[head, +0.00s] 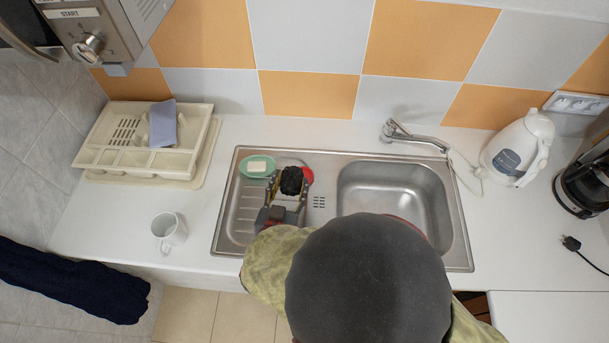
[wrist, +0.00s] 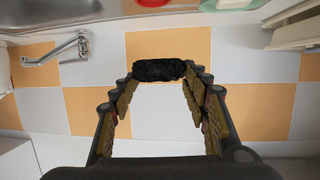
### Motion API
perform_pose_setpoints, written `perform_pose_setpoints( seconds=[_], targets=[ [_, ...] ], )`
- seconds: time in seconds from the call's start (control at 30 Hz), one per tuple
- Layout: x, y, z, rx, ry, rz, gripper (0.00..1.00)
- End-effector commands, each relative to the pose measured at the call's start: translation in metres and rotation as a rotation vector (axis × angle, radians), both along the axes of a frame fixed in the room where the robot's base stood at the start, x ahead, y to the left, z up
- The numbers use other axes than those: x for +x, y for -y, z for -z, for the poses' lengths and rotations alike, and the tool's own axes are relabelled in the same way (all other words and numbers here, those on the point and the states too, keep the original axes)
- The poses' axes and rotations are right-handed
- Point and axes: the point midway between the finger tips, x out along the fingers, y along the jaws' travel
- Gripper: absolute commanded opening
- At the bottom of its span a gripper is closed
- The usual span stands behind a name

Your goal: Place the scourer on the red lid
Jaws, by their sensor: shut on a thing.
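The scourer (head: 291,180) is a dark, almost black, rough pad. My gripper (head: 290,186) is shut on it and holds it over the drainer side of the sink. The wrist view shows the scourer (wrist: 159,70) between the fingertips of my gripper (wrist: 159,76). The red lid (head: 307,175) shows just right of the scourer in the head view, partly hidden by my gripper and the scourer. A bit of the red lid (wrist: 152,3) shows at the top edge of the wrist view.
A green dish (head: 246,171) with a pale soap bar (head: 257,166) sits left of my gripper. The sink basin (head: 395,195) and tap (head: 412,138) are to the right. A white mug (head: 169,231) and a dish rack (head: 190,163) stand on the left counter.

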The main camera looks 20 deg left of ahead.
Motion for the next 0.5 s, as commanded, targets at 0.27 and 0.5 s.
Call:
perform_pose_setpoints(
  seconds=[0.27, 0.5],
  targets=[
    [0.06, -0.003, 0.037, -0.003, -0.003, 0.004, 0.35],
    [0.087, -0.006, 0.068, 0.0, -0.001, 0.001, 0.35]
  ],
)
